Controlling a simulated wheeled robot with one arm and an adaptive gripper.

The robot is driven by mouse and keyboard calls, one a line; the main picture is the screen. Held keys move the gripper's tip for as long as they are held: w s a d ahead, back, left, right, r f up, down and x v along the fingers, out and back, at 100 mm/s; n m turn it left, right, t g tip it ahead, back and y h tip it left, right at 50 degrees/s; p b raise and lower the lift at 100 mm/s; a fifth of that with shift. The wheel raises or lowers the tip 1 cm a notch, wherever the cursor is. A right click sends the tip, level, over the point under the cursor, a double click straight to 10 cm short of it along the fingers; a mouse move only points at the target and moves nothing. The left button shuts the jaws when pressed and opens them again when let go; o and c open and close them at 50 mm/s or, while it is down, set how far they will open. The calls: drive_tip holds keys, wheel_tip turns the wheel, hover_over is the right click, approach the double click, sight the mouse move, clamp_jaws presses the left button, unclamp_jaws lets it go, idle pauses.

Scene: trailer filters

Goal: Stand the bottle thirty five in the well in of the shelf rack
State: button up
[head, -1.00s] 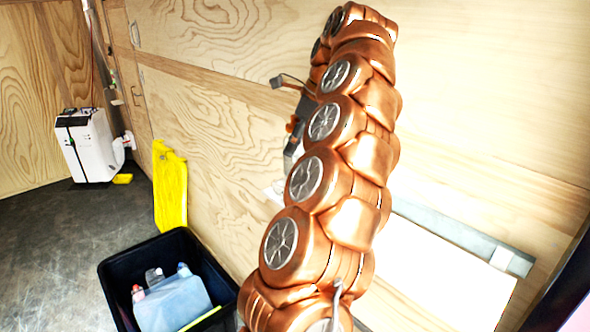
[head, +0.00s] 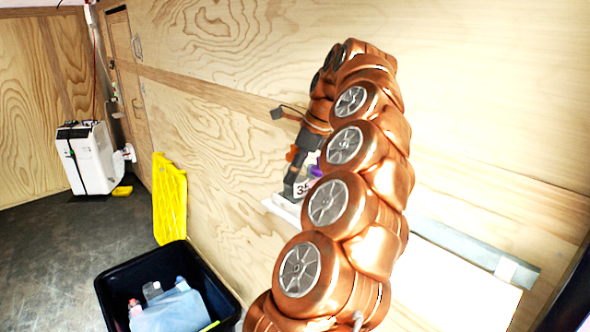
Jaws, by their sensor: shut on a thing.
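My gripper (head: 297,180) is partly behind my copper-coloured arm. A white ledge (head: 284,207), which looks like an end of the shelf rack, shows just below the bottle by the plywood wall. Most of the rack and any well in it are hidden behind my arm. I cannot tell whether the bottle touches the ledge.
A black crate (head: 113,279) on the floor holds a light-blue container and several bottles. A yellow lid (head: 169,200) leans on the wall behind it. A white appliance (head: 91,160) stands far left. A pale bench surface (head: 450,280) lies at right.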

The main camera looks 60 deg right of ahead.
drive_tip(key=shift+f, duration=0.15)
drive_tip(key=o, duration=1.5)
drive_tip(key=shift+r, duration=0.25)
drive_tip(key=shift+s+d+r, duration=0.15)
drive_tip(key=shift+d+r, duration=0.05)
drive_tip(key=shift+r, duration=0.15)
drive_tip(key=shift+s+r+b, duration=0.25)
drive_tip(key=shift+r+b, duration=0.1)
drive_tip(key=shift+r, duration=0.25)
drive_tip(key=shift+p+v, duration=3.6)
drive_tip(key=shift+v, duration=1.1)
